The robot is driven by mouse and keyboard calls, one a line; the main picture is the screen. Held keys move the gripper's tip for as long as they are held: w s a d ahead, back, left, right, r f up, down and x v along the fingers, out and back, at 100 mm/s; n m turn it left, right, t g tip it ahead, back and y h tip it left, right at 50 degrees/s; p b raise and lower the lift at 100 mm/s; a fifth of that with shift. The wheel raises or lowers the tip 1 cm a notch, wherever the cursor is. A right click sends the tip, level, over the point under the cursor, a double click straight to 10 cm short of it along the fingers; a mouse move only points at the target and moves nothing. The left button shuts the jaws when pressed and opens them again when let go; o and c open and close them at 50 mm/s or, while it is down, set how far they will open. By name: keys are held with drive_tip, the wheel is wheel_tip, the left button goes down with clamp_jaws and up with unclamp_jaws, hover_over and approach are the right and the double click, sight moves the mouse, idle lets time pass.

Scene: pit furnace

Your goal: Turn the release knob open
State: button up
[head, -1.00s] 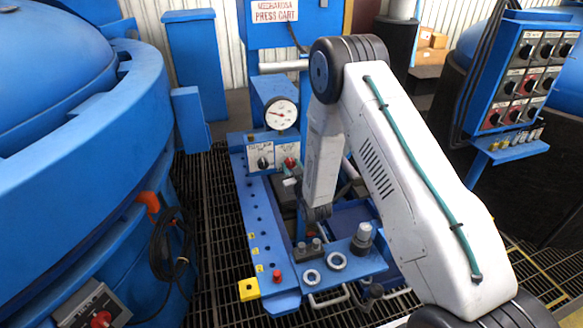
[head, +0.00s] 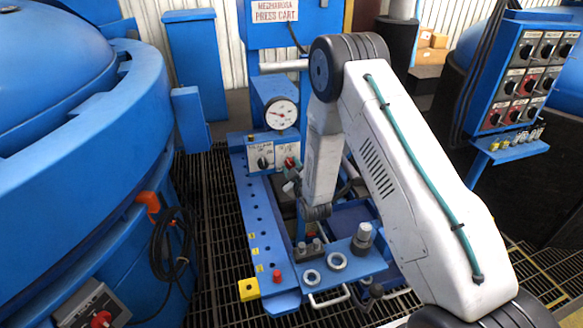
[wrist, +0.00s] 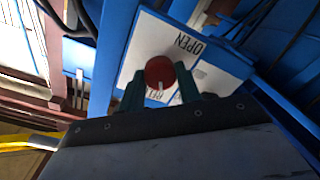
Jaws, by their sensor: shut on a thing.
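The release knob is a round red knob (head: 290,162) with a pale pointer line, on a white label plate on the blue cart panel. In the wrist view the red knob (wrist: 160,72) sits between the two dark green fingertips of my gripper (wrist: 160,90), which is shut on it. The word OPEN reads on the plate (wrist: 192,64) beside the knob, tilted in this view; lettering nearer the fingers is partly hidden. In the head view my gripper (head: 291,180) is small and partly hidden by my arm, just below the knob.
A black knob (head: 263,162) on a second white plate is close to the left. A pressure gauge (head: 281,113) stands above. A large blue furnace (head: 90,190) fills the left.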

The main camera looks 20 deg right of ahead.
drive_tip(key=n, duration=0.7)
drive_tip(key=shift+a, duration=0.1)
drive_tip(key=n, duration=0.6)
drive_tip(key=shift+n+h, duration=0.3)
drive_tip(key=shift+f, duration=0.1)
drive_tip(key=o, duration=1)
drive_tip(key=shift+s, duration=0.15)
drive_tip(key=s, duration=0.7)
drive_tip(key=shift+s+r, duration=0.2)
drive_tip(key=shift+s, duration=0.1)
